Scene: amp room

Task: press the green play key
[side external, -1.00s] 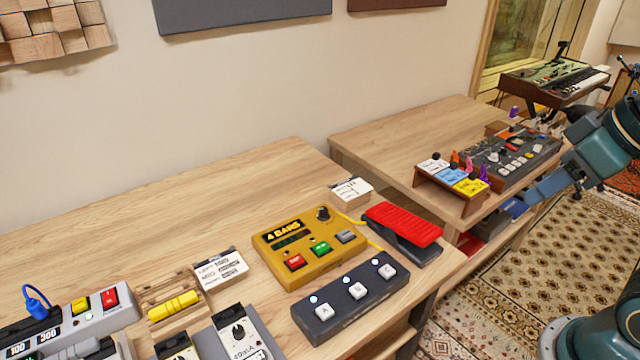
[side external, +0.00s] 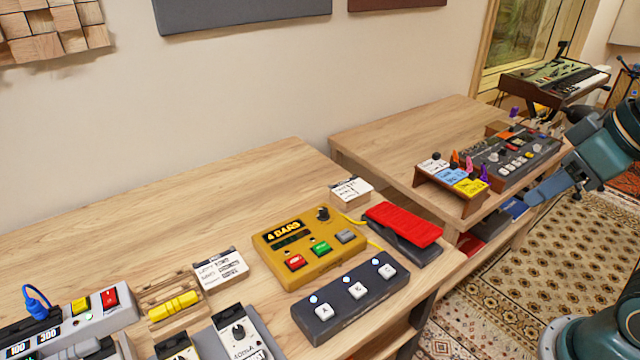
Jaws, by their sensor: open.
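The green play key (side external: 321,248) is on the sloped face of a mustard-yellow looper box (side external: 330,262) whose display reads "4 BARS". It sits between a red key (side external: 296,262) and a grey key (side external: 345,236). A black knob (side external: 323,214) is at the box's upper right corner. The green key is in plain view, with nothing over it. My gripper (side external: 546,190) is at the right, beyond the table's right end and well apart from the box. It is open and seems empty; its fingertips are hard to make out.
A dark footswitch bar with white keys (side external: 358,290) stands in front of the box. A red pedal (side external: 404,223) is to its right, with a yellow cable between. A label block (side external: 350,190) is behind. A second desk (side external: 400,140) holds a mixer (side external: 512,158) near my arm.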

